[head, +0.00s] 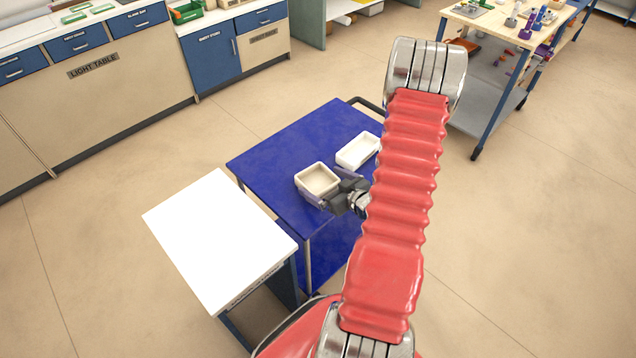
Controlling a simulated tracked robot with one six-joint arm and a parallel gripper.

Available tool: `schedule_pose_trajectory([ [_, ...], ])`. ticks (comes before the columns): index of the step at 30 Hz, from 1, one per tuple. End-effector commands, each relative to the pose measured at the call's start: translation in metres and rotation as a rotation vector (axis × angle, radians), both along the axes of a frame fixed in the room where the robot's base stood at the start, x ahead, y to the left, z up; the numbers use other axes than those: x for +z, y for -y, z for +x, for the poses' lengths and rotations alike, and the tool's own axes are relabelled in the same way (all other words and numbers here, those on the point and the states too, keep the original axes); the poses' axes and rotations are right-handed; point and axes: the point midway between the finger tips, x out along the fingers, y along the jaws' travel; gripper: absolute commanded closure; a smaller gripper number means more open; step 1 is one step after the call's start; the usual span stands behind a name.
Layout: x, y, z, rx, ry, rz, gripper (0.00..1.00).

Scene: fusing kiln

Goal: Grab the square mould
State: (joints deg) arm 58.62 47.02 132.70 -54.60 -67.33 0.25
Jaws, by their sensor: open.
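The square mould (316,178), a cream open-topped dish, sits on the blue cart top (270,150). My gripper (322,203) is at the mould's near side, with its jaws open. Its fingers reach toward the near and left edge of the mould. I cannot tell whether they touch it. Part of the gripper and the wrist is hidden behind my red arm.
A white rectangular mould (358,150) lies on the cart right of the square one, close to my arm. A white-topped table (215,240) stands at the cart's near left. A light-table counter (100,75) runs at the back left, and a wooden-topped workbench (490,20) stands back right.

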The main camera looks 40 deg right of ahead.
Motion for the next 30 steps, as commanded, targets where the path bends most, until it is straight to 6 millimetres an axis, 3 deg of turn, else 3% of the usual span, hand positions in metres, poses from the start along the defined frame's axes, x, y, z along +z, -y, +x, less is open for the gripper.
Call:
schedule_pose_trajectory([
  [9,-0.014,0.0,0.03,0.0,0.0,-0.001,0.0],
  [25,-0.014,0.001,0.031,0.0,0.0,0.0,0.0],
  [30,-0.014,0.0,0.031,0.0,0.0,0.0,0.12],
])
